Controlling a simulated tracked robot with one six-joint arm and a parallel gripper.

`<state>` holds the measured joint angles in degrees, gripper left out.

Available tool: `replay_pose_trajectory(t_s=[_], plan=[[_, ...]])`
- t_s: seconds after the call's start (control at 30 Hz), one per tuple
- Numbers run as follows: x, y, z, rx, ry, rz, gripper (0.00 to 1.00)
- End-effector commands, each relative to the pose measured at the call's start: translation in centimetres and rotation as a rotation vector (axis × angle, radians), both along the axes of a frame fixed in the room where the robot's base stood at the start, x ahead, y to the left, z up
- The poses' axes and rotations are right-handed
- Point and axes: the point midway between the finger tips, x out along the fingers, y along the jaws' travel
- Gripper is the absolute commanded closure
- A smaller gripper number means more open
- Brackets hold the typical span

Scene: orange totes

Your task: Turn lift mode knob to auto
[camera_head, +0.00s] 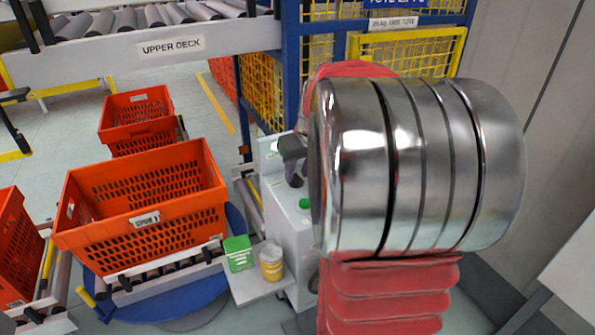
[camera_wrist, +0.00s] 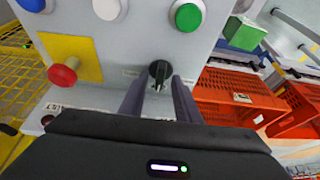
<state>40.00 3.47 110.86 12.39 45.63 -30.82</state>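The black knob (camera_wrist: 159,70) sits on the face of the light grey control panel (camera_wrist: 215,60), near the middle of the wrist view. Its pale-edged handle points down toward my gripper in the picture. I cannot read any mode markings around it. My gripper (camera_wrist: 158,92) is open, with one dark finger on each side of the knob's handle; I cannot tell whether they touch it. In the head view, the gripper (camera_head: 293,160) shows as a dark shape by the top of the grey control box (camera_head: 289,232). My arm hides much of that box, and the knob is not visible there.
A red mushroom button (camera_wrist: 63,75) on a yellow plate, a white button (camera_wrist: 108,8), a blue button (camera_wrist: 32,4) and a green button (camera_wrist: 188,17) surround the knob. A green box (camera_head: 238,254) and yellow jar (camera_head: 271,263) stand beside the control box. An orange tote (camera_head: 145,222) is left.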

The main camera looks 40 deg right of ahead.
Motion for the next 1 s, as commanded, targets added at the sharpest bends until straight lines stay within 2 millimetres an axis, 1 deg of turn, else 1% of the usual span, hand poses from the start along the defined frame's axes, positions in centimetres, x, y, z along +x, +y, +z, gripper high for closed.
replay_pose_trajectory(t_s=[0.1, 0.37, 0.8, 0.97, 1.0], plan=[[0.22, -0.05, -0.51, 0.000, 0.000, 0.000, 0.70], [0.25, -0.06, -0.54, 0.000, -0.001, 0.000, 0.70], [0.24, -0.07, -0.52, 0.000, -0.001, 0.000, 1.00], [0.23, -0.08, -0.52, -0.001, -0.001, -0.001, 1.00], [0.20, -0.48, -0.50, 0.000, -0.001, -0.002, 1.00]])
